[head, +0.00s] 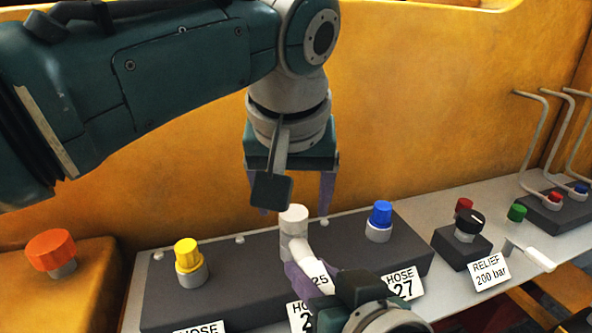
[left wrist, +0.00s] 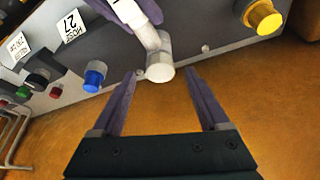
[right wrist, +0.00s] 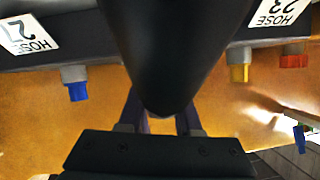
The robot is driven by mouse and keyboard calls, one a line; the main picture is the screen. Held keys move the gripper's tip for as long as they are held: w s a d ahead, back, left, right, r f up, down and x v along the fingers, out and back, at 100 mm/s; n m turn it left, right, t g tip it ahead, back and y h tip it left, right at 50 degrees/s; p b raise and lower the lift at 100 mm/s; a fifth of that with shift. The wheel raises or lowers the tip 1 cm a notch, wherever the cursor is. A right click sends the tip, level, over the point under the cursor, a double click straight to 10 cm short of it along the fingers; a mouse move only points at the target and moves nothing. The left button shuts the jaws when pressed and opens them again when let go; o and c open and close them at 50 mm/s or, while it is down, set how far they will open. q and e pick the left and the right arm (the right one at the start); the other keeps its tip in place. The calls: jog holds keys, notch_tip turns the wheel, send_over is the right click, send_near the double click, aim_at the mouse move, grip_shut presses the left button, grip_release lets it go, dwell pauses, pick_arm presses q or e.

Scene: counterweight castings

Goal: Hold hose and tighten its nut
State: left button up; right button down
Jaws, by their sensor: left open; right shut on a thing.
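The white nut (head: 293,217) stands at the end of a pale fitting on the dark block, at the middle of the head view. The hose (head: 318,277) with a white "25" label runs from it toward me. My right gripper (head: 312,276) is shut on the hose; its far finger is mostly hidden. In the right wrist view the hose is a thick black cylinder (right wrist: 170,50) covering much of the picture. My left gripper (head: 294,211) is open above the nut. In the left wrist view its fingers lie either side of the nut (left wrist: 160,72), without visible contact.
On the dark block (head: 215,262) stand a yellow cap (head: 187,254) at left and a blue cap (head: 381,214) at right. An orange knob (head: 51,250) is far left. A relief knob (head: 468,223), bent rods and small caps are at right. An orange wall (head: 420,110) rises behind.

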pick_arm(q)
jog(key=shift+x, duration=0.85)
jog(key=shift+c, duration=0.3)
grip_shut()
